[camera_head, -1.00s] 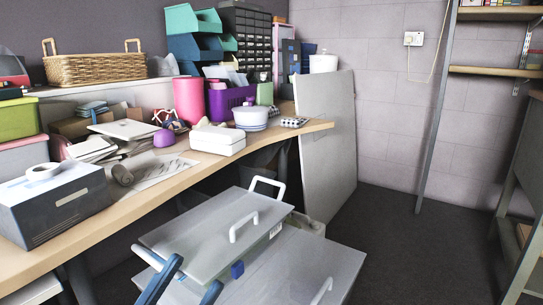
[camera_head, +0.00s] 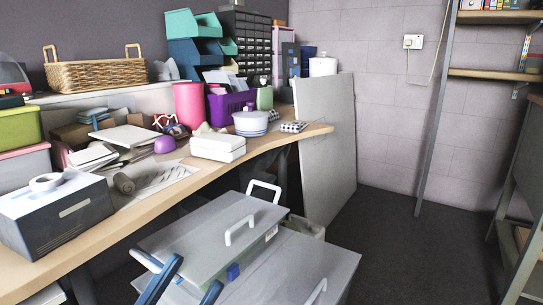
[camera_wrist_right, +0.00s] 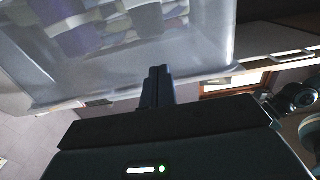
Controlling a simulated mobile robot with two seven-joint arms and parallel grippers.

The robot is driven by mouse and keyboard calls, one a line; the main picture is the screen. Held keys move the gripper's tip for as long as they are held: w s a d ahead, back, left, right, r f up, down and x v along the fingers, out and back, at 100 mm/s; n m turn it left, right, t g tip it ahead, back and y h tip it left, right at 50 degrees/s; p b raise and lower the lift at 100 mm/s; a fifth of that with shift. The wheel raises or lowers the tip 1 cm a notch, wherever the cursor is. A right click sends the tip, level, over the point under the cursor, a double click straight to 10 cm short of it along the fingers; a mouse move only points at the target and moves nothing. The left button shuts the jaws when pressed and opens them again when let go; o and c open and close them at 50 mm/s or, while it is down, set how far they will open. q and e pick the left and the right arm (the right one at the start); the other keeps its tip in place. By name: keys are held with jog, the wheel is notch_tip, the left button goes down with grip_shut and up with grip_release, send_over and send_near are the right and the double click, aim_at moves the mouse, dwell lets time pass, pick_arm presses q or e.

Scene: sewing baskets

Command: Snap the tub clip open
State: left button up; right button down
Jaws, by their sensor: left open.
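A tub with a flat grey lid (camera_head: 190,238) stands low in front of the bench in the head view, with white handles on it. A small blue clip (camera_head: 233,272) sits at the lid's front edge. My left gripper (camera_head: 184,282) is at the bottom of the head view, its two blue fingers apart, left of the clip and not touching it. The space between the fingers looks empty. In the right wrist view, my right gripper (camera_wrist_right: 158,86) has its dark fingers together, close to a translucent tub wall (camera_wrist_right: 95,85) with folded cloth behind it.
A second grey lid (camera_head: 318,262) lies to the right of the first. The wooden bench (camera_head: 190,198) along the left holds a dark box (camera_head: 55,218), a white box (camera_head: 218,147) and several containers. A grey panel (camera_head: 325,150) stands behind. The dark floor (camera_head: 430,240) at right is open.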

jog(key=shift+w+a+r+p, duration=0.1)
jog(key=shift+r+p, duration=0.35)
jog(key=shift+r, duration=0.55)
jog(key=r+p, duration=0.1)
jog(key=p, duration=0.1)
jog(key=d+r+p, duration=0.1)
jog(key=shift+s+r+p, duration=0.2)
jog(key=shift+s+p, duration=0.2)
dwell(0.5)
jog(key=shift+d, duration=0.15)
jog(key=p+v, duration=0.1)
jog(key=v, duration=0.6)
jog(key=shift+p, duration=0.35)
